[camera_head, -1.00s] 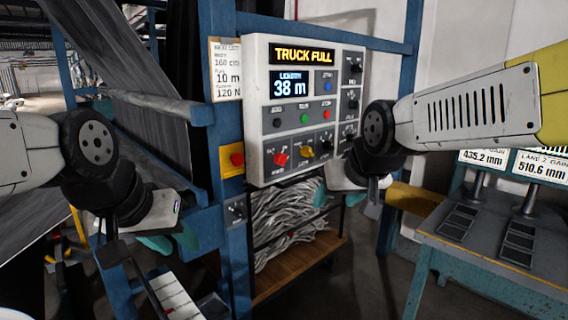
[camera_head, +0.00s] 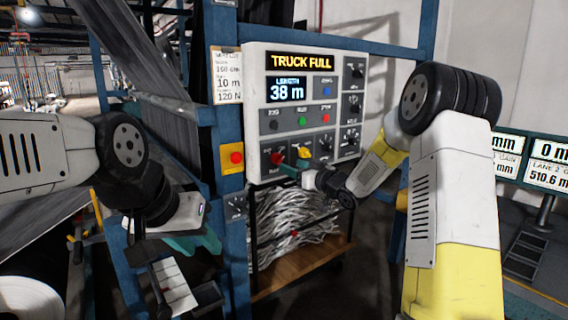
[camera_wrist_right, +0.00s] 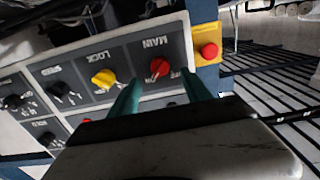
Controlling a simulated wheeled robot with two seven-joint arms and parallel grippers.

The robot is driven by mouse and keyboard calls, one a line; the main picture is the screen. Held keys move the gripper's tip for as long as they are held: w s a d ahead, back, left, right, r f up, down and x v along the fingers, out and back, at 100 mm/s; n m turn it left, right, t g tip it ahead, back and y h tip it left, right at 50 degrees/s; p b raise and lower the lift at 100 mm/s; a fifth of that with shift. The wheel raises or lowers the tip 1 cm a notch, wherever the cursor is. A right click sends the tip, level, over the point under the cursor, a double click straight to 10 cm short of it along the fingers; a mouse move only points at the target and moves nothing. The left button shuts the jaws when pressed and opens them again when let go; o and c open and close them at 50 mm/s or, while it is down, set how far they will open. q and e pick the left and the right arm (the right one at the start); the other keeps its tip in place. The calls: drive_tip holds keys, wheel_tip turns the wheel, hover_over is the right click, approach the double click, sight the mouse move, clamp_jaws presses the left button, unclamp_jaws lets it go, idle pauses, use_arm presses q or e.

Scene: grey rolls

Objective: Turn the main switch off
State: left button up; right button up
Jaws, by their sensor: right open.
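The main switch (camera_head: 278,157) is a red rotary knob at the lower left of the grey control panel (camera_head: 254,110). In the right wrist view the red knob (camera_wrist_right: 160,67) sits under the label MAIN, and its tip lies just beyond the gap between my fingers. My right gripper (camera_head: 289,168) is open in front of the panel; its teal fingers (camera_wrist_right: 160,95) are spread to either side of the knob's line, with nothing between them. I cannot tell whether they touch the panel. My left gripper (camera_head: 195,243) hangs low at the left, away from the panel.
A yellow LOCK knob (camera_wrist_right: 105,78) is beside the main switch. A red button on a yellow box (camera_head: 232,158) is left of the panel on the blue post. The panel displays read TRUCK FULL and 38 m. A cart with grey strands (camera_head: 285,215) stands below.

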sight(281, 161)
drive_tip(key=x, duration=0.7)
clamp_jaws()
